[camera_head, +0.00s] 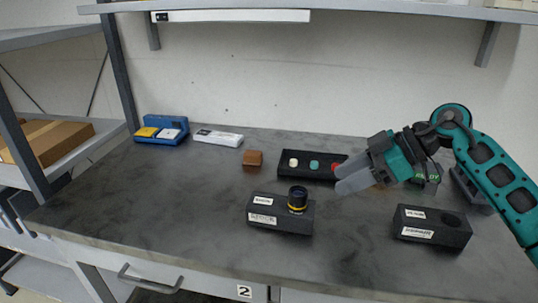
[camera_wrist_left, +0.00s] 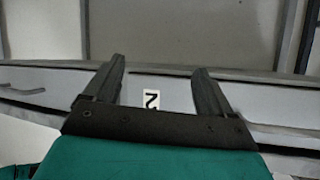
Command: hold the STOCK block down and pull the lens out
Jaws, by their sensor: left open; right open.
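A dark block (camera_head: 272,225) with white labels stands on the bench near the middle; its label print is too small to read for sure. A black lens (camera_head: 298,198) with a yellow ring stands upright in its right end, its lower part hidden in the block. A second dark labelled block (camera_head: 432,228) stands to the right, with an empty round hole in its top. My right gripper (camera_head: 343,180) is open and empty, above and right of the lens, apart from it. My left gripper (camera_wrist_left: 160,66) is open and empty, with the drawer front behind it; the head view does not show it.
A black tray (camera_head: 291,177) with several coloured round pieces lies behind the lens block, partly behind my right gripper. A brown cube (camera_head: 253,158), a white box (camera_head: 218,137) and a blue bin (camera_head: 160,130) stand farther back. A shelf (camera_head: 330,11) hangs above. The bench's front left is clear.

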